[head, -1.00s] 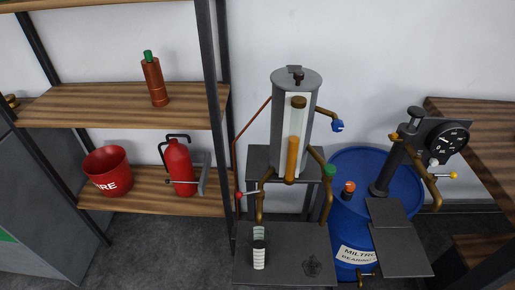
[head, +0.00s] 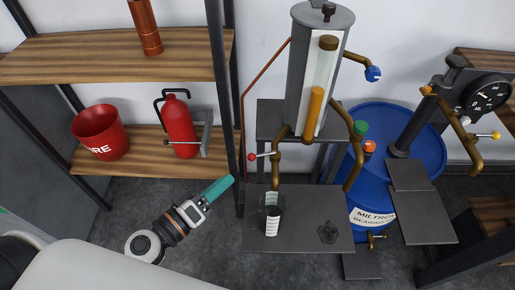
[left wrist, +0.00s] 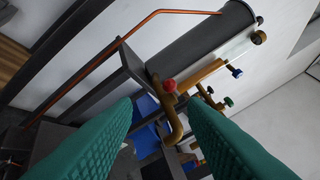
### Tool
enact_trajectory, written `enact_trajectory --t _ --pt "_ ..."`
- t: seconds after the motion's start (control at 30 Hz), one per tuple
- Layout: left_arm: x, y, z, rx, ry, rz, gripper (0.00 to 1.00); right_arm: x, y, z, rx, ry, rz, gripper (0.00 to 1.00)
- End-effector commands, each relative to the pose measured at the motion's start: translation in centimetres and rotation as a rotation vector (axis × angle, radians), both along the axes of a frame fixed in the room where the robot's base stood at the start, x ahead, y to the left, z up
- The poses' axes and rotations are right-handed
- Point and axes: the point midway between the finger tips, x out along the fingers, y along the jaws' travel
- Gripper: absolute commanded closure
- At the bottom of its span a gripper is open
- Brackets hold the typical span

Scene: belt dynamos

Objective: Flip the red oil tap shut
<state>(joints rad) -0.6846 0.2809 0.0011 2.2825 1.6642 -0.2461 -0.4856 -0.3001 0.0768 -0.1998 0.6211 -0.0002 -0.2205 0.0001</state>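The red oil tap (head: 252,157) has a red ball on a short lever, sticking out left from a brass pipe at the foot of the grey oil cylinder (head: 302,75). In the left wrist view the red ball (left wrist: 170,85) lies ahead, between the fingertips in the picture. My left gripper (head: 230,181) is below and left of the tap in the head view, apart from it. Its two green fingers (left wrist: 160,103) are spread and empty. My right gripper is not in view.
A glass with a striped scale (head: 272,222) stands on the grey stand (head: 308,240) below the tap. Blue (head: 374,74), green (head: 360,129) and orange (head: 369,147) knobs are to the right. The shelf upright (head: 221,80) stands close left of the tap.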

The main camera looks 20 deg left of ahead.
Motion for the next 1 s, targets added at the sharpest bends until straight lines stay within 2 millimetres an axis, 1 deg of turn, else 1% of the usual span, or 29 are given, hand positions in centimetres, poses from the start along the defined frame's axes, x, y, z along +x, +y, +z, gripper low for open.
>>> enact_trajectory --t 0.03,0.17,0.27,0.47,0.6,0.7,0.83,1.0 --pt "-0.1 -0.2 0.7 -0.012 -0.012 -0.005 0.61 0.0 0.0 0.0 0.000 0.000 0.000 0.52" --pt "0.7 -0.5 1.5 -0.023 -0.018 -0.006 0.61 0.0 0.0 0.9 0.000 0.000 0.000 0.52" --pt "2.1 -1.1 1.8 -0.022 -0.019 -0.005 0.61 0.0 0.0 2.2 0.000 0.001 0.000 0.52" --pt "5.8 -2.9 1.9 -0.021 -0.019 -0.006 0.61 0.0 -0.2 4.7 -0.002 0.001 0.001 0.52" --pt "8.2 -4.0 1.6 -0.020 -0.018 -0.005 0.61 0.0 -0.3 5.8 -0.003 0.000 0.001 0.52" --pt "9.4 -4.5 1.4 -0.021 -0.017 -0.004 0.61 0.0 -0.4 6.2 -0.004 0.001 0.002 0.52" --pt "10.4 -5.0 1.2 -0.020 -0.017 -0.005 0.61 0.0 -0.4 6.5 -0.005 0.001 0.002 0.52" --pt "10.8 -5.2 1.0 -0.019 -0.015 -0.005 0.61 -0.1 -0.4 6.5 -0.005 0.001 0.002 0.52"
